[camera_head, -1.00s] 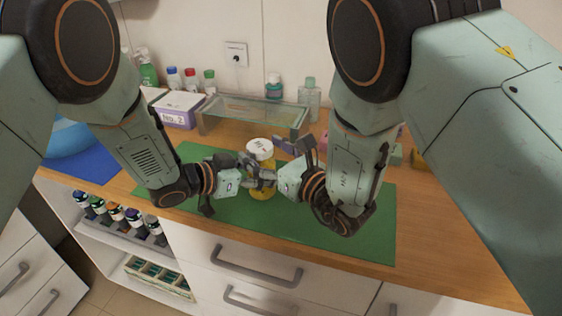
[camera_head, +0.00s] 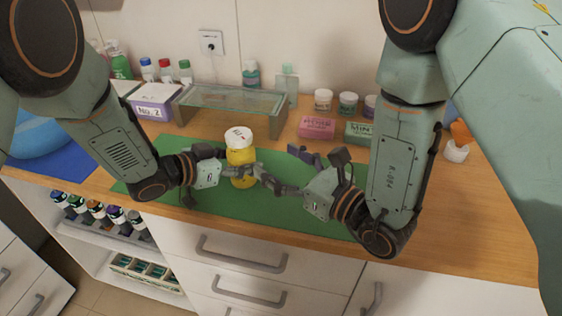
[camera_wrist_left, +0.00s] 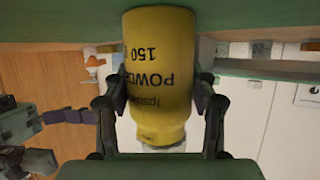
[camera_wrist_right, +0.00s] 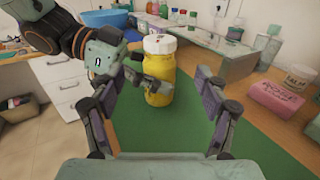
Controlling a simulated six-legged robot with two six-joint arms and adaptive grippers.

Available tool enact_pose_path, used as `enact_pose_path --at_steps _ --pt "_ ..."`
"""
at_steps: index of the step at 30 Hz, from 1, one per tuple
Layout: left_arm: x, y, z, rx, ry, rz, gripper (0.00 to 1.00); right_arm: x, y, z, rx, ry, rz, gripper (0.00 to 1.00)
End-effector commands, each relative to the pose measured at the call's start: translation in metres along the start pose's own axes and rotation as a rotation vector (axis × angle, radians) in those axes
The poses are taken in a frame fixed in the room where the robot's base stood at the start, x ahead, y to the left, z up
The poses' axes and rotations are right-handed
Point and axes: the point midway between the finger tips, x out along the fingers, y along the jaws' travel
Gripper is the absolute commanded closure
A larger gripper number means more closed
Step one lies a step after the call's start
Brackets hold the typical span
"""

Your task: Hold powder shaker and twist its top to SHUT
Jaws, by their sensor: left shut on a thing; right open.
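The powder shaker (camera_head: 241,160) is a yellow bottle with a white top (camera_head: 238,136). It stands upright on the green mat (camera_head: 285,215). My left gripper (camera_head: 232,170) is shut on the yellow body, with a finger on each side; the left wrist view shows the printed body (camera_wrist_left: 160,70) between the fingers. My right gripper (camera_head: 285,170) is open and empty, to the right of the shaker and apart from it. In the right wrist view the shaker (camera_wrist_right: 160,85) is ahead, between and beyond the open fingers (camera_wrist_right: 165,115). The lower body is partly hidden by the fingers.
A glass shelf (camera_head: 230,97) and a purple-white No. 2 box (camera_head: 153,102) stand behind the mat. Pink (camera_head: 317,127) and green (camera_head: 359,132) soap blocks and several jars are at the back right.

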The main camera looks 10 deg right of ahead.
Motion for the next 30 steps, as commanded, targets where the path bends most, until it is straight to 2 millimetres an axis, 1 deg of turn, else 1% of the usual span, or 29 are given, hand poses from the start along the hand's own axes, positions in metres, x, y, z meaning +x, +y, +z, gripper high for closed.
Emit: enact_pose_path --at_steps 3,5,6,11,15,19,25,30 --pt "0.000 0.000 0.000 0.000 0.000 0.000 0.75 -0.002 0.000 -0.005 0.009 0.008 -0.005 0.25" --pt "0.000 0.000 0.000 0.000 0.000 0.000 0.75 -0.006 -0.006 -0.012 0.027 0.012 -0.025 0.25" --pt "0.000 0.000 0.000 0.000 0.000 0.000 0.75 -0.003 -0.015 -0.012 0.029 -0.005 -0.036 0.25" --pt "0.000 0.000 0.000 0.000 0.000 0.000 0.75 0.019 -0.036 -0.006 0.020 -0.108 0.032 0.25" --pt "0.000 0.000 0.000 0.000 0.000 0.000 0.75 0.035 -0.049 0.003 0.021 -0.188 0.149 0.25" --pt "0.000 0.000 0.000 0.000 0.000 0.000 0.75 0.044 -0.060 0.010 0.012 -0.233 0.274 0.25" --pt "0.000 0.000 0.000 0.000 0.000 0.000 0.75 0.048 -0.076 0.015 -0.023 -0.231 0.485 0.25" --pt "0.000 0.000 0.000 0.000 0.000 0.000 0.75 0.045 -0.088 0.015 -0.064 -0.154 0.658 0.25"
